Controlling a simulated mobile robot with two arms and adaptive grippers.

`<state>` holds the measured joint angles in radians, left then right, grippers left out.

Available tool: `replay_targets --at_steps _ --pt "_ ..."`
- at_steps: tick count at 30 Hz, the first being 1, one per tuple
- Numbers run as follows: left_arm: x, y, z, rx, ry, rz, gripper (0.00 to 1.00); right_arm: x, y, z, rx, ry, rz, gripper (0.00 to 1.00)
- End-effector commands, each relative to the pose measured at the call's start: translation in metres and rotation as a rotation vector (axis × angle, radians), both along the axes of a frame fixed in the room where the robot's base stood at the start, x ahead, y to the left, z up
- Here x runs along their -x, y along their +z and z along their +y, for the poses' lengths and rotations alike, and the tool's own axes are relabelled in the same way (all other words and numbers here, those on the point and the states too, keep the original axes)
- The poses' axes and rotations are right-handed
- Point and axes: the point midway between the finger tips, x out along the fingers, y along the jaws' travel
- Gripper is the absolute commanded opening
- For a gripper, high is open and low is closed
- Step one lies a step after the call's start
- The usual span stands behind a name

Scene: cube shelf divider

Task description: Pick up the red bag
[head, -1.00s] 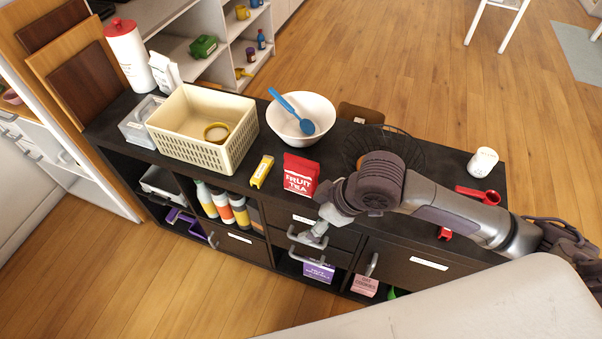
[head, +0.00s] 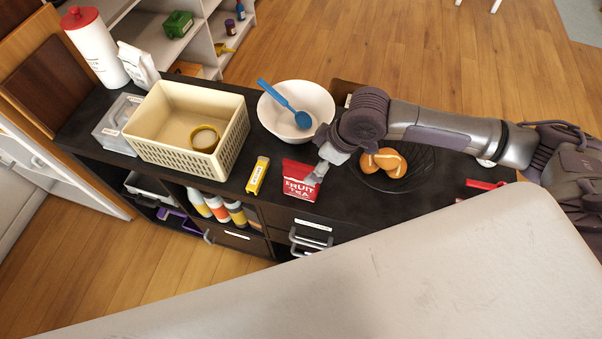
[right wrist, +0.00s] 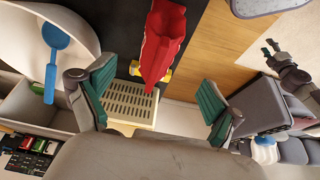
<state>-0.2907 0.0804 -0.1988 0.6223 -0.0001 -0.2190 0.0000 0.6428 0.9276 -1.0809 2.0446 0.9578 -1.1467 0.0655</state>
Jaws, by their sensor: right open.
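The red bag (head: 299,187), labelled "FRUIT TEA", stands upright near the front edge of the dark shelf top. In the right wrist view the two green-padded fingers (right wrist: 158,82) are spread wide. The red bag (right wrist: 162,42) shows ahead, in the gap between them, and nothing is gripped. Whether a finger touches the bag, I cannot tell. My left gripper is not in view.
A yellow box (head: 257,176) lies just left of the bag. A cream basket (head: 166,148) stands farther left. A white bowl (head: 318,96) with a blue spoon (head: 284,102) is behind. A dark wire bowl (head: 420,172) with orange-brown pieces sits to the right, partly under my arm.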

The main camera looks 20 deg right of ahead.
Motion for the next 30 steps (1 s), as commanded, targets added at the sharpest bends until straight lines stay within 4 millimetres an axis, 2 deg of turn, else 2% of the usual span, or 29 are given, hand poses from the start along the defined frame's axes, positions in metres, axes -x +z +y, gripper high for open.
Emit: replay_targets --at_steps 1,3,6,9,13,18,23,30 --pt "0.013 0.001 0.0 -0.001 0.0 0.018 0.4 -0.002 -0.009 0.004 0.001 0.001 0.003 0.92" --pt "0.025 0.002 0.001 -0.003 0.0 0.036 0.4 -0.005 -0.02 0.008 -0.001 0.0 0.001 0.92" --pt "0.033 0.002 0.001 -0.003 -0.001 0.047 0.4 -0.009 -0.033 0.012 0.0 0.001 0.0 0.92" --pt "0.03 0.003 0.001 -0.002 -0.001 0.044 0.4 -0.01 -0.039 0.013 0.001 0.001 -0.001 0.92" --pt "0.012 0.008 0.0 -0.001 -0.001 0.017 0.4 -0.012 -0.047 0.016 0.0 0.001 0.0 0.92" --pt "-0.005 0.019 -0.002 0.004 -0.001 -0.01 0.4 -0.019 -0.071 0.023 0.002 0.001 0.0 0.92" --pt "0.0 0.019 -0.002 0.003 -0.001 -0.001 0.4 -0.022 -0.087 0.028 0.001 0.001 -0.001 0.92" --pt "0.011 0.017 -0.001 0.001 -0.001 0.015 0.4 -0.023 -0.089 0.028 0.001 0.001 -0.003 0.92"
